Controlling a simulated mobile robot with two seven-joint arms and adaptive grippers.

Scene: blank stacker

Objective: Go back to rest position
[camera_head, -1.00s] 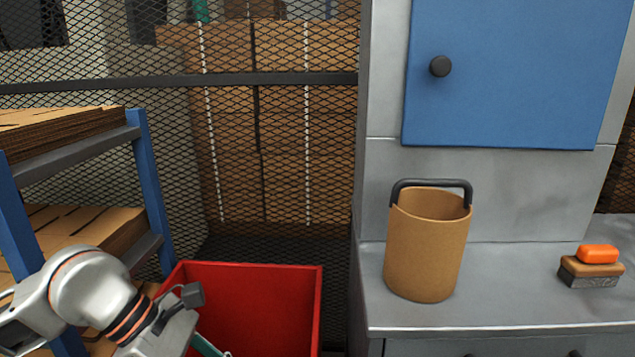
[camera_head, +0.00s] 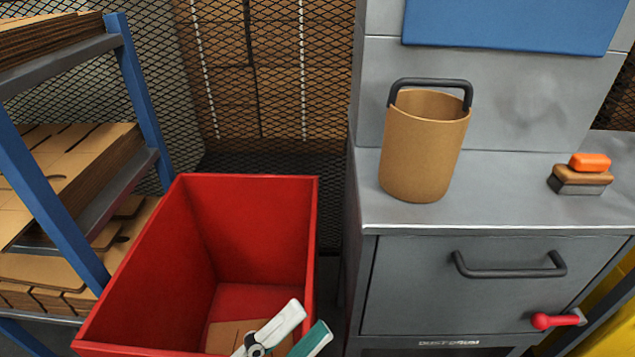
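My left gripper (camera_head: 308,318) shows at the bottom edge of the head view, in front of the red bin (camera_head: 310,215) or over its lower right part. Its white finger and a teal finger pad point up and to the right. They stand apart, with nothing seen held between them. The rest of the gripper and its arm is cut off by the frame. My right gripper and arm are out of view.
A blue rack (camera_head: 137,95) with cardboard blanks stands left. A flat brown piece (camera_head: 228,335) lies in the bin. On the grey cabinet (camera_head: 510,215) right are a brown bucket (camera_head: 424,150) and a brush (camera_head: 580,182) with an orange block (camera_head: 590,162).

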